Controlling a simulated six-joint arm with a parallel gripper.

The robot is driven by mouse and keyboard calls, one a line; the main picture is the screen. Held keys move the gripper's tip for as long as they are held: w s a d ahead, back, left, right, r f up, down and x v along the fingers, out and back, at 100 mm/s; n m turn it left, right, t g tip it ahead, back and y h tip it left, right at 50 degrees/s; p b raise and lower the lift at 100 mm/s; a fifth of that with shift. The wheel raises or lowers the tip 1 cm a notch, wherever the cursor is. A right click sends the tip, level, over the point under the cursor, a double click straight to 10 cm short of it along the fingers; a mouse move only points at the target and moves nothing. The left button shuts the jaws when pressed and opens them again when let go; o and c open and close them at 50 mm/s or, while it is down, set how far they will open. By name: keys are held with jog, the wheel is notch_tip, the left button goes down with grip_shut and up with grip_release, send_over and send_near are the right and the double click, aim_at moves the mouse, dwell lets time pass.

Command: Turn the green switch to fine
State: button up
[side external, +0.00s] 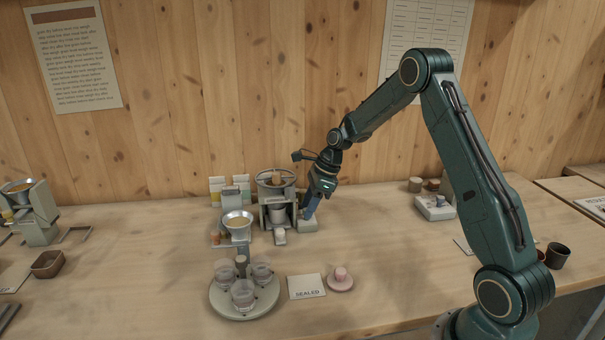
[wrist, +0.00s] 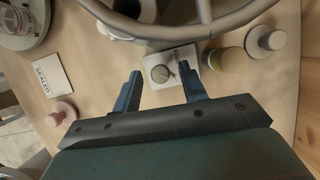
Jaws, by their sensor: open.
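My gripper (side external: 309,212) is low over a small pale switch box (side external: 307,226) just right of the mill with the wheel on top. In the wrist view the two blue fingers of my gripper (wrist: 160,78) are apart, one on each side of a round grey-looking knob (wrist: 160,74). The knob sits on a white plate (wrist: 181,54) with small dark lettering that I cannot read. A green colour on the knob is not clear. I cannot tell whether the fingers touch it. The side view hides the knob behind the fingers.
The mill's wheel (side external: 276,178) stands close left of my gripper. A round tray (side external: 244,312) with glasses, a SEALED card (side external: 306,286) and a pink knob (side external: 340,275) lie in front. Another box with a blue knob (side external: 440,201) stands to the right, across bare table.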

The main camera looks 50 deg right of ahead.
grip_shut()
jog(key=shift+n, duration=0.5)
dwell(0.6)
jog(key=n+g, duration=0.1)
jog(key=n, duration=0.1)
jog(key=shift+w+d+n+y, duration=0.1)
jog(key=shift+w+n+y, duration=0.05)
jog(key=shift+n+y, duration=0.2)
jog(key=shift+n+g+y, duration=0.45)
jog(key=shift+n+g, duration=0.25)
jog(key=shift+n, duration=1.15)
jog(key=shift+w, duration=0.1)
